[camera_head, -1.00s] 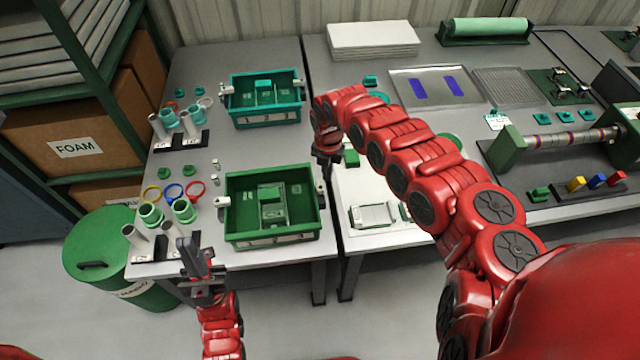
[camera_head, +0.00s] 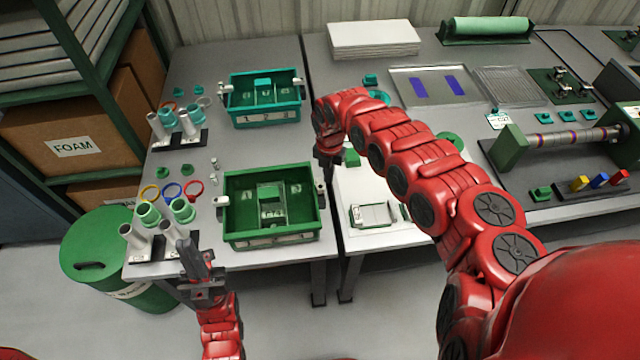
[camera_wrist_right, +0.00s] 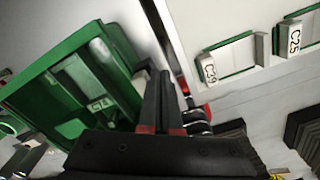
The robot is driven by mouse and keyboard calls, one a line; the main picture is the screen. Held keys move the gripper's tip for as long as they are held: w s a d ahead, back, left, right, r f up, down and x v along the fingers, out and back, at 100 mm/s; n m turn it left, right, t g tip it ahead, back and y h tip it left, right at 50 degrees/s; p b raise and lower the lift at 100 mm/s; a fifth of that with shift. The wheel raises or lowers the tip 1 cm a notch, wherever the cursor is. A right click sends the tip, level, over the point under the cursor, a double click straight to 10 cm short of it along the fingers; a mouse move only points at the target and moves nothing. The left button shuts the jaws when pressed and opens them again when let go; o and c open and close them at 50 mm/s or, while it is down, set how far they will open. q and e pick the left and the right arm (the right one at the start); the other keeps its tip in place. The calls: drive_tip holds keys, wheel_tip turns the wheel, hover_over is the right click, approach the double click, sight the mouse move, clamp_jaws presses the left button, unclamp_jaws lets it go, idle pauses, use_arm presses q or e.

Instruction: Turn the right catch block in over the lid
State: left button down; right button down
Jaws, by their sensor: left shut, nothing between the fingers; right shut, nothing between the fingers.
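The near green box (camera_head: 230,237) stands on the left bench. Its left catch block (camera_head: 221,201) is pale and sits at the left rim. The right catch block (camera_head: 320,187) is at the right rim, just below my right gripper (camera_head: 328,178). In the right wrist view my right gripper (camera_wrist_right: 162,80) is shut and empty, with its fingers beside the box's right side and the pale block (camera_wrist_right: 140,79). I cannot tell if they touch. A lid is not clearly distinguishable.
A teal box (camera_head: 265,118) stands behind. Tubes in a holder (camera_head: 150,247) and colored rings (camera_head: 172,190) lie left of the near box. A white panel with a clear-framed tray (camera_head: 373,214) is on the right bench, past a gap between benches.

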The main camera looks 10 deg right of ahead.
sight(317, 182)
drive_tip(key=shift+w+a+b, duration=0.1)
drive_tip(key=shift+a+b, duration=0.75)
drive_tip(key=shift+a, duration=0.3)
idle(0.8)
drive_tip(key=shift+a, duration=0.4)
idle(0.4)
drive_tip(key=shift+s+a, duration=0.25)
drive_tip(key=shift+s, duration=0.05)
idle(0.4)
drive_tip(key=shift+r+p, duration=0.65)
drive_tip(key=shift+p, duration=0.05)
wheel_tip(317, 182, up, 2)
drive_tip(key=shift+s+r+p, duration=0.1)
drive_tip(key=shift+r+p, duration=0.15)
drive_tip(key=shift+p, duration=0.55)
drive_tip(key=shift+r+p, duration=1.1)
drive_tip(key=shift+r, duration=0.6)
